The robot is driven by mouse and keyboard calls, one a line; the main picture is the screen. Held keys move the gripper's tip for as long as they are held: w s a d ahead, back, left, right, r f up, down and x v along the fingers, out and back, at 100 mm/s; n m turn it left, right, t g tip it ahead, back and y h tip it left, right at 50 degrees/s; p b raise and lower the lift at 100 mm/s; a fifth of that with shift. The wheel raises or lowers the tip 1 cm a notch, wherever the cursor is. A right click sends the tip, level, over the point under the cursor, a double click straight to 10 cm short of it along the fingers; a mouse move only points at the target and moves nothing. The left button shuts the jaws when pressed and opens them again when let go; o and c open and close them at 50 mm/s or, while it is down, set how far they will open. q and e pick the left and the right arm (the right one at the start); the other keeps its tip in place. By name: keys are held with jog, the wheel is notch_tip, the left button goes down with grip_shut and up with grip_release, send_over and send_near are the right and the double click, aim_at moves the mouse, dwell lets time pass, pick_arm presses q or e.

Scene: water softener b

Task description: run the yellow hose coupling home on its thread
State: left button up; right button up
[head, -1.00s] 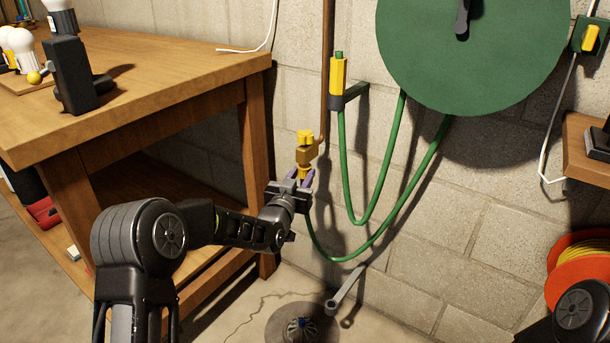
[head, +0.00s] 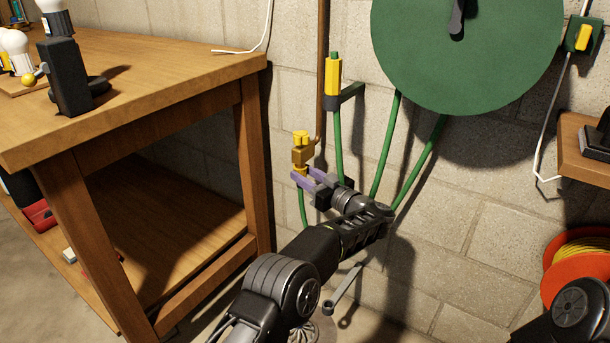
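The yellow hose coupling (head: 299,170) sits at the underside of a brass tap (head: 302,154) with a yellow handle, near the wall. The green hose (head: 303,208) hangs below it. My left gripper (head: 302,176) comes to the coupling from the right, its two purple fingers on either side of it, apparently closed on it. The fingers cover part of the coupling, and the thread is hidden. My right gripper is out of view; only part of my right arm shows at the lower right.
A wooden workbench (head: 178,75) stands left of the tap. A yellow nozzle (head: 333,76) sits in a wall holder, and a green hose reel (head: 467,50) is on the wall. A wrench (head: 343,289) and an orange cable reel (head: 575,270) are lower down.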

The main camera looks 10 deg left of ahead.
pick_arm(q)
jog(key=o, duration=0.4)
jog(key=shift+f, duration=0.3)
